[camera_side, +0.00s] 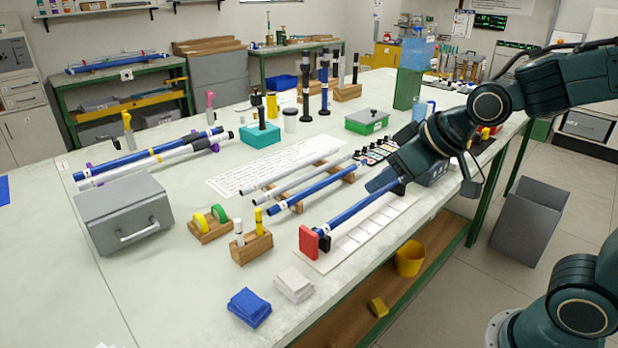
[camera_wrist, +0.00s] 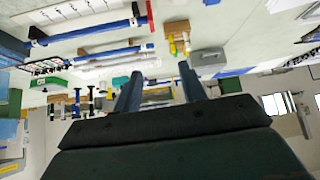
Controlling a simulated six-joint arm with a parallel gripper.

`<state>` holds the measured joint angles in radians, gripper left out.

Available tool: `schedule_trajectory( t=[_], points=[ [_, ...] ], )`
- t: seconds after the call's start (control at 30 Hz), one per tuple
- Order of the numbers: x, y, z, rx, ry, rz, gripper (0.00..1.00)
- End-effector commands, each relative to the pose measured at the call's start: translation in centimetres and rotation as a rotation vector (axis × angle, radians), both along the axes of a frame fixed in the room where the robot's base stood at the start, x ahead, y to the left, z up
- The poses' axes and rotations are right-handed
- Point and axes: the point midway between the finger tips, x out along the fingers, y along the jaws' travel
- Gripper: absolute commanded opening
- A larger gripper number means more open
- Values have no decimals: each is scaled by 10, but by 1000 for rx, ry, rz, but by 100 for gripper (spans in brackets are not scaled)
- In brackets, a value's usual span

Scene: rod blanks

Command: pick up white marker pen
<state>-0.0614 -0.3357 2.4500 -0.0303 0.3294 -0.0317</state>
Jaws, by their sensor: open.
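The white marker pen (camera_side: 239,232) stands upright in a small wooden block (camera_side: 252,250) near the table's front, beside a yellow marker (camera_side: 258,219). In the wrist view, which is turned upside down, the wooden block (camera_wrist: 178,27) shows at top centre. The white pen (camera_wrist: 186,41) there is small and blurred. My gripper (camera_side: 383,184) is to the right of the block and well apart from it, over the right part of the table. In the wrist view my gripper (camera_wrist: 158,84) has its two fingers spread, with nothing held between them.
Blue and white rods lie on wooden supports mid-table (camera_side: 310,190). A blue rod (camera_side: 355,210) with a red end block lies near my gripper.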

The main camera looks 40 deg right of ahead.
Motion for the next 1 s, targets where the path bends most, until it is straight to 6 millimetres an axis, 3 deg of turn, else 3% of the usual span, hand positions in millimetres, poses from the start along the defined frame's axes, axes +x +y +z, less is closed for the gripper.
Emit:
schedule_trajectory(
  t=[0.2, 0.5, 1.0],
  points=[
    [49, 16, -21, 10, -75, 41, 41],
    [105, 40, -54, 32, -188, 87, 41],
    [165, 78, -127, 74, -375, 138, 41]
  ],
)
